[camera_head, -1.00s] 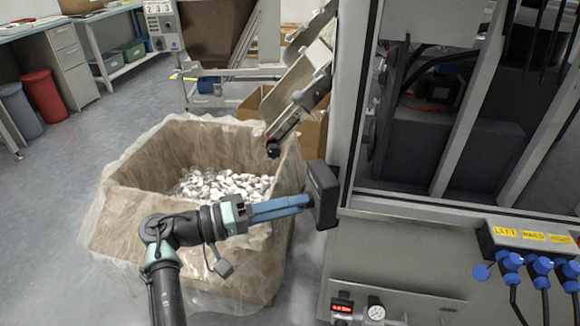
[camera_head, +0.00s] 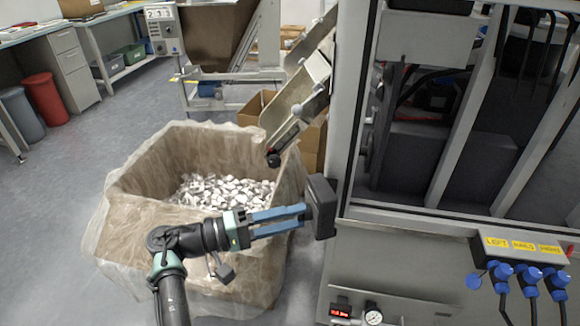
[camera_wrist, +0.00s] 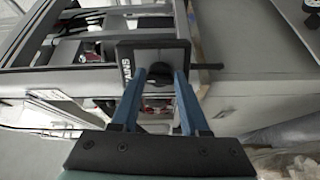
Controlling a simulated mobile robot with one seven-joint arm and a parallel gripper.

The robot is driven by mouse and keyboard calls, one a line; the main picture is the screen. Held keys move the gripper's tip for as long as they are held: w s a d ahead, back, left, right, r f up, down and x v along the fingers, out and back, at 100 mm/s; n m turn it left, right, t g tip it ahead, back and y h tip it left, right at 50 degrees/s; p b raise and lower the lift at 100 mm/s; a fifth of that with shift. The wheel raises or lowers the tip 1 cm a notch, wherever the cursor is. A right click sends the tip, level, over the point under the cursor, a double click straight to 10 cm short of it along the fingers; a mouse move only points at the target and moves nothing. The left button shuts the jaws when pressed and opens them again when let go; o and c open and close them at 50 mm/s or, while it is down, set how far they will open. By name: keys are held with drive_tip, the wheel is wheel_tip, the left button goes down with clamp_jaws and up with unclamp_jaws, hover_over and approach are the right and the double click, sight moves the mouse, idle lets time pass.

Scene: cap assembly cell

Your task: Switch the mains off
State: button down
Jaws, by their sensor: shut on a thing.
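The mains switch is a black box (camera_head: 322,207) on the near left corner of the machine. In the wrist view the box (camera_wrist: 124,62) bears white lettering that looks like "MAINS", with a dark round knob (camera_wrist: 158,73) on its face. My gripper (camera_head: 304,213) reaches it from the left with two blue fingers. In the wrist view my gripper (camera_wrist: 160,82) has a fingertip on each side of the knob and is shut on it. The fingers partly hide the knob, and I cannot read its position.
A plastic-lined bin (camera_head: 130,215) of white caps stands behind my arm, below a chute (camera_head: 305,105). The machine frame (camera_head: 350,110) rises right of the switch. Blue plugs (camera_head: 527,276) with cables sit under yellow labels at lower right. Open floor (camera_head: 50,190) lies left.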

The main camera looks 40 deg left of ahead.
drive_tip(key=shift+c, duration=2.1)
unclamp_jaws()
drive_tip(key=shift+s+a, duration=0.1)
drive_tip(key=v, duration=1.2)
drive_tip(key=shift+s, duration=0.4)
drive_tip(key=shift+a, duration=0.1)
